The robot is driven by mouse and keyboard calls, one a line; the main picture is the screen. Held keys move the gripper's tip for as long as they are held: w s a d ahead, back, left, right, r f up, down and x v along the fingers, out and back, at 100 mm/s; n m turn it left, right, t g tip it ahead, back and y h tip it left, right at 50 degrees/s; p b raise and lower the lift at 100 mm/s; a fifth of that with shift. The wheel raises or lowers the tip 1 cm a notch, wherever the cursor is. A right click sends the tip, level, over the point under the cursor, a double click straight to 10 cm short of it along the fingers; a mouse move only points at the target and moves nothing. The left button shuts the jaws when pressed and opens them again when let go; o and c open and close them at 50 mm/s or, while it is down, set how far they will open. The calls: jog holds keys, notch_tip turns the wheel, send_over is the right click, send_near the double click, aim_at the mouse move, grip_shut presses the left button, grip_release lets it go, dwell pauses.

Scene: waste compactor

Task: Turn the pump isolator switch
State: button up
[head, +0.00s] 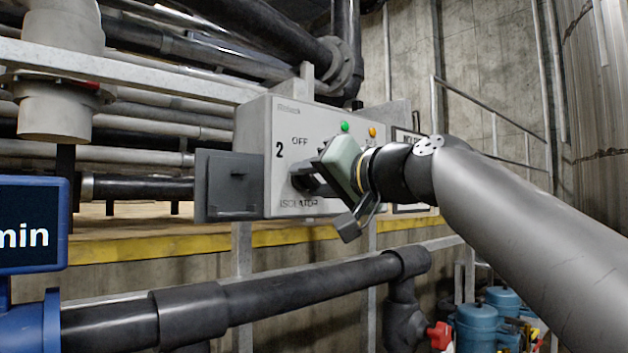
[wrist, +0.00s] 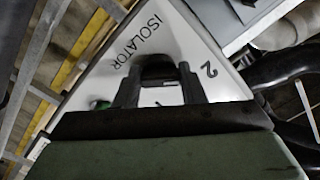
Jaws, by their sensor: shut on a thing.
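The isolator box (head: 284,133) is light grey, marked "2", "OFF" and "ISOLATOR", with a green and an orange lamp near its top right. The box face also shows in the wrist view (wrist: 150,50). My gripper (head: 306,180) reaches it from the right, tilted, with its fingers at the front of the box. It is shut on the dark switch handle (wrist: 160,77), which sits between the two fingers in the wrist view. In the head view my gripper hides most of the handle, so its exact angle is hard to tell.
A dark grey open flap (head: 228,186) sticks out at the box's left side. A black pipe (head: 250,300) runs below, with a red valve handle (head: 439,335) and blue pumps (head: 474,326) at lower right. A blue display (head: 30,225) stands at the left.

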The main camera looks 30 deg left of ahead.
jog(key=o, duration=1)
jog(key=b+v, duration=0.4)
jog(key=v, duration=1.3)
jog(key=shift+d, duration=0.25)
jog(key=shift+r, duration=0.1)
